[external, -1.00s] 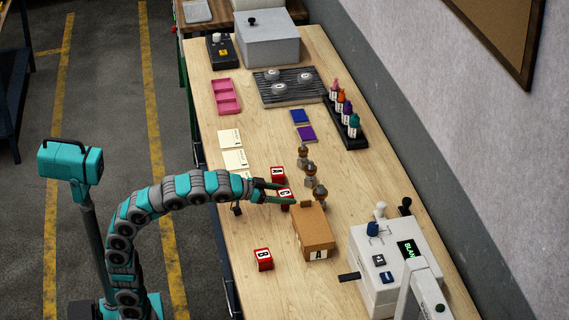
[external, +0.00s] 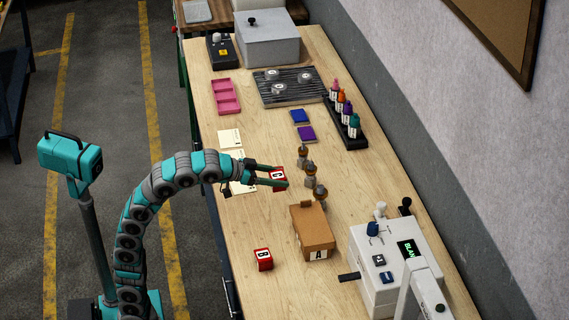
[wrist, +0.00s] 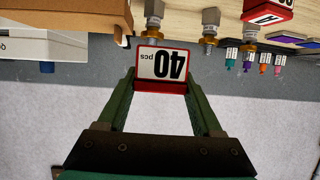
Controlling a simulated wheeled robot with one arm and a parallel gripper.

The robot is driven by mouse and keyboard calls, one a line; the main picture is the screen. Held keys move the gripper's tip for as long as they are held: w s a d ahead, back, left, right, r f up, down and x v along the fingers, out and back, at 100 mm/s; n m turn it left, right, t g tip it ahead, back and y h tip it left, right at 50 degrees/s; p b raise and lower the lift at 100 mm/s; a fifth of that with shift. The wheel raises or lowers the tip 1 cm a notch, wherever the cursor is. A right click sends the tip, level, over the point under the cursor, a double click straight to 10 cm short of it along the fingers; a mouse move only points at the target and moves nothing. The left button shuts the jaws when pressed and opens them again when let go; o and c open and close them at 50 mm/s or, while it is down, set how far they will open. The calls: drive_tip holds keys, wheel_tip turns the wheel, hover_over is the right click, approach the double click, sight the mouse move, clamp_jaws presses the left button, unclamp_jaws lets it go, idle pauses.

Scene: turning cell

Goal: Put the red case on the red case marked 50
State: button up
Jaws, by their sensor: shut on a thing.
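My gripper (external: 283,177) is shut on a red case (external: 277,181) with a C on its label. In the wrist view the held case (wrist: 160,86) shows a white label reading "40 pcs", upside down, between my gripper's fingers (wrist: 162,80). Another red case (wrist: 268,13) with a white label stands beyond it at the upper right. In the external view that case is mostly or wholly hidden behind the held one. A red case marked B (external: 263,260) stands alone near the table's left edge. I cannot see a 50 on any case.
A brown box marked A (external: 313,232) stands right of case B. Several metal-and-brass fittings (external: 310,172) stand just right of my gripper. White cards (external: 230,138) lie to the left. A white machine (external: 382,262) stands at the right front.

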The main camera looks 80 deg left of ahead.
drive_tip(key=s+d+f+p, duration=0.1)
drive_tip(key=s+d, duration=0.5)
drive_tip(key=s, duration=0.5)
drive_tip(key=s+d, duration=0.7)
drive_tip(key=s, duration=0.4)
hover_over(262, 255)
drive_tip(key=shift+a+f+m+h+p, duration=0.1)
drive_tip(key=shift+f+m+h+p, duration=0.25)
drive_tip(key=shift+f, duration=0.45)
drive_tip(key=shift+f+b, duration=0.35)
drive_tip(key=shift+f, duration=1.4)
drive_tip(key=shift+f, duration=0.1)
drive_tip(key=shift+f, duration=0.15)
drive_tip(key=o, duration=1.5)
